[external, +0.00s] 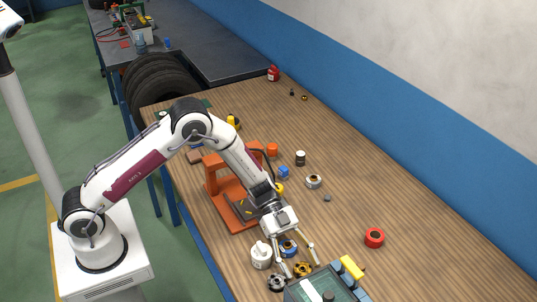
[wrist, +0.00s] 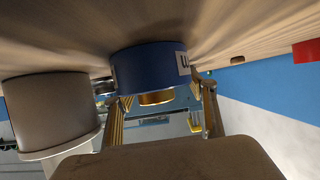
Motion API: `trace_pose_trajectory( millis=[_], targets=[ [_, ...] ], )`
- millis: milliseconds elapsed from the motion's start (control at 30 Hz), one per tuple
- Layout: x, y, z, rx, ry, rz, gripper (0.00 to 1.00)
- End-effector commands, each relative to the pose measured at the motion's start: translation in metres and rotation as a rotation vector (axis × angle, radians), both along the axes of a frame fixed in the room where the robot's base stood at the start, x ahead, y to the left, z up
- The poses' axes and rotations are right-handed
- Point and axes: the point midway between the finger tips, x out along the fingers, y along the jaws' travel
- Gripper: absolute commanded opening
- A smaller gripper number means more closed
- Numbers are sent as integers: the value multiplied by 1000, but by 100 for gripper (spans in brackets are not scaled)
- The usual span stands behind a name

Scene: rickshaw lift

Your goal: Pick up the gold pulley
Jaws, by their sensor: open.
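The gold pulley (external: 302,269) lies on the wooden table near its front edge in the external view. My gripper (external: 301,266) is low over the table with its fingers spread, and the gold pulley appears between or just below the fingertips. In the wrist view, my open fingers (wrist: 161,125) stand on either side of a gold patch (wrist: 157,98), likely the pulley, mostly hidden behind a blue roll (wrist: 150,68). I cannot tell whether a finger touches the pulley.
A white jar (external: 261,257) and a dark-and-silver pulley (external: 277,283) stand close to the gripper's left. The blue roll (external: 289,250) sits just under the gripper. A dark green-topped box (external: 320,287) is close in front. A red roll (external: 374,238) is farther right, with clear table around it.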

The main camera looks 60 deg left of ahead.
Motion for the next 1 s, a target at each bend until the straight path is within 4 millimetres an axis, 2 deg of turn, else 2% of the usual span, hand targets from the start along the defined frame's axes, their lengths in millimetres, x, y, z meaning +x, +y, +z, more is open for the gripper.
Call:
trace_pose_trajectory(
  millis=[467,533,667,1000],
  targets=[
    [0,-1,0,-1,0,0,56],
    [0,-1,0,-1,0,0,43],
    [0,-1,0,-1,0,0,10],
    [0,-1,2,-2,-1,0,8]
  ],
)
